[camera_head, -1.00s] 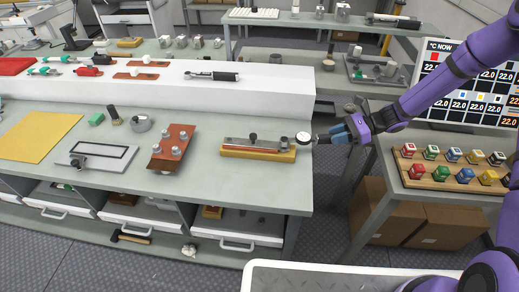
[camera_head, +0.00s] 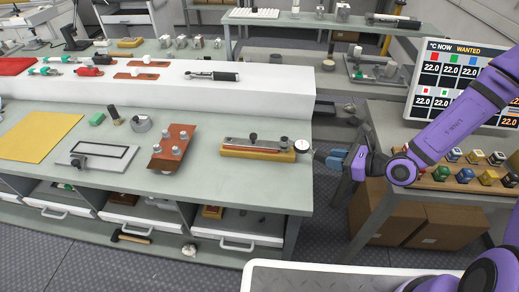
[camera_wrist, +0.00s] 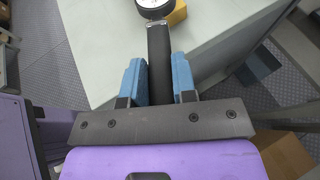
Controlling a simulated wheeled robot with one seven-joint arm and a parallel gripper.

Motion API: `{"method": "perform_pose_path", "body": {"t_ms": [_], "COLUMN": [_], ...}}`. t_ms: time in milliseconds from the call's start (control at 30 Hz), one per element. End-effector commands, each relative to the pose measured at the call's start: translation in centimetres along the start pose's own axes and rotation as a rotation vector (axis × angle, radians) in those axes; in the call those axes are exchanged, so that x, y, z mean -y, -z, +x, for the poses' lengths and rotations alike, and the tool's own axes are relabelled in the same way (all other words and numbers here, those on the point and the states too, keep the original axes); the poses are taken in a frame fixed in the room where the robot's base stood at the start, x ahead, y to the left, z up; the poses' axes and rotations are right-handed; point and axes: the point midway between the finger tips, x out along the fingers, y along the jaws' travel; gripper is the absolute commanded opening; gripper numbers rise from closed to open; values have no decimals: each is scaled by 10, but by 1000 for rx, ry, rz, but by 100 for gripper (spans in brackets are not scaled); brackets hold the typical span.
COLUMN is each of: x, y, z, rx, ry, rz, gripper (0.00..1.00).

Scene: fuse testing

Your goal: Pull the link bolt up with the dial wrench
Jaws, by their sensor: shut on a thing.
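The dial wrench has a round white dial (camera_head: 302,146) at the right end of the yellow block, and the dial also shows at the top of the wrist view (camera_wrist: 153,6). Its black handle (camera_wrist: 159,62) runs down between my fingers. My gripper (camera_head: 327,158) is shut on the handle just past the bench's right edge; in the wrist view my blue fingers (camera_wrist: 158,80) stand on both sides of it. A grey metal link bar lies on the yellow block (camera_head: 232,151). A dark-topped bolt (camera_head: 254,138) stands upright at its middle. The wrench's joint with the bar is too small to tell.
A copper-brown plate with several studs (camera_head: 158,162) lies left of the block. A raised white shelf (camera_head: 290,92) runs behind. A side table (camera_head: 388,118) with coloured blocks and a temperature board (camera_head: 445,58) stand at the right, close to my arm.

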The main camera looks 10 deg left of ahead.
Motion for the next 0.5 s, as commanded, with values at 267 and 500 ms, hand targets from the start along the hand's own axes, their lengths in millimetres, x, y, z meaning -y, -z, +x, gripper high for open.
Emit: {"method": "perform_pose_path", "body": {"t_ms": [267, 500], "x": [-15, -14], "y": [-4, -7], "z": [1, 0], "rx": [11, 12], "ry": [65, 65], "rz": [19, 17], "gripper": [0, 0]}}
